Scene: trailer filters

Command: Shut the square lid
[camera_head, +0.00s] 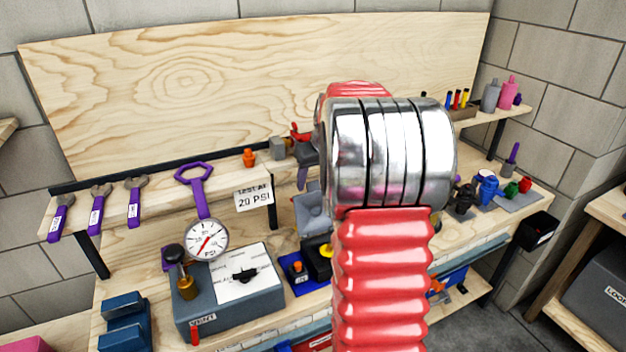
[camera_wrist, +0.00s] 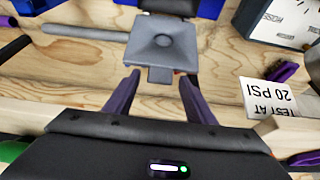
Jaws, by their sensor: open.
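The square lid (camera_wrist: 160,45) is a grey plate with a round boss in its middle and a small tab on the edge facing my gripper. In the head view the lid (camera_head: 311,212) appears tilted up behind a black box with a yellow part (camera_head: 319,258), partly hidden by my arm. My gripper (camera_wrist: 159,76) is open, with its two purple fingers apart on either side of the tab and nothing held between them. I cannot tell whether a finger touches the lid. In the head view a purple finger (camera_head: 302,178) shows just above the lid.
A gauge box (camera_head: 228,300) with a dial and black knob stands left of the lid. A "TEST AT 20 PSI" sign (camera_head: 254,196) hangs from the shelf edge; it also shows close by in the wrist view (camera_wrist: 267,98). A grey rod (camera_wrist: 85,33) lies beside the lid.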

